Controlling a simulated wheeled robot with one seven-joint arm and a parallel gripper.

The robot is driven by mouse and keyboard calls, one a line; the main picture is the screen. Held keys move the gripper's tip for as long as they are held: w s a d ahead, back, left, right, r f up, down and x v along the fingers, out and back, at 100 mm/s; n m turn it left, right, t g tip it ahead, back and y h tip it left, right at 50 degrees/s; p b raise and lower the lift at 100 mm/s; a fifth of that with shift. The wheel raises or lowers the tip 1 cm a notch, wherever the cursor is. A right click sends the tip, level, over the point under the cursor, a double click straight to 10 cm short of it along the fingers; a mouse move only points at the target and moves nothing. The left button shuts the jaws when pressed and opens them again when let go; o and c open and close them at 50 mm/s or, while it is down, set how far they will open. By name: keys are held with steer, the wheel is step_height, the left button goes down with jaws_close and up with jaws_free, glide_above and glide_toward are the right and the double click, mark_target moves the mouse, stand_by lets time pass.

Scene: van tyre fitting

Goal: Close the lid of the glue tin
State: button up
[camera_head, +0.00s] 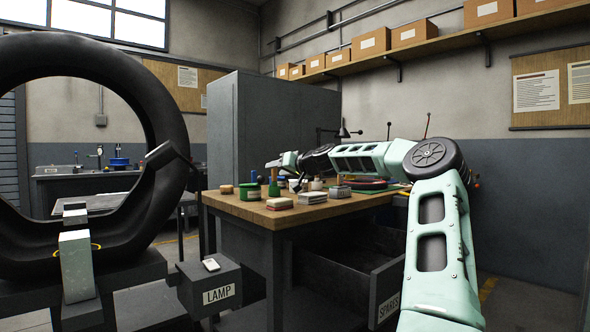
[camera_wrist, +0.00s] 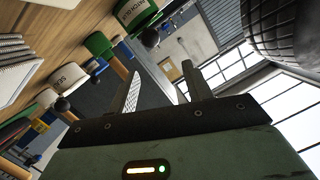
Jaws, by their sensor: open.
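The tin marked "PATCH GLUE" (camera_wrist: 137,12) is green and white and shows at the top of the wrist view, partly cut off by the frame. In the head view a green tin with a pale label (camera_head: 250,192), apparently the same one, stands near the bench's left front corner. My gripper (camera_wrist: 161,72) is open, with nothing between its fingers. In the head view my gripper (camera_head: 274,163) is above the bench, over the small items and apart from the green tin.
A large tyre (camera_head: 165,110) stands left.

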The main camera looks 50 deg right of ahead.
steer(key=v, duration=0.7)
steer(key=shift+s, duration=0.4)
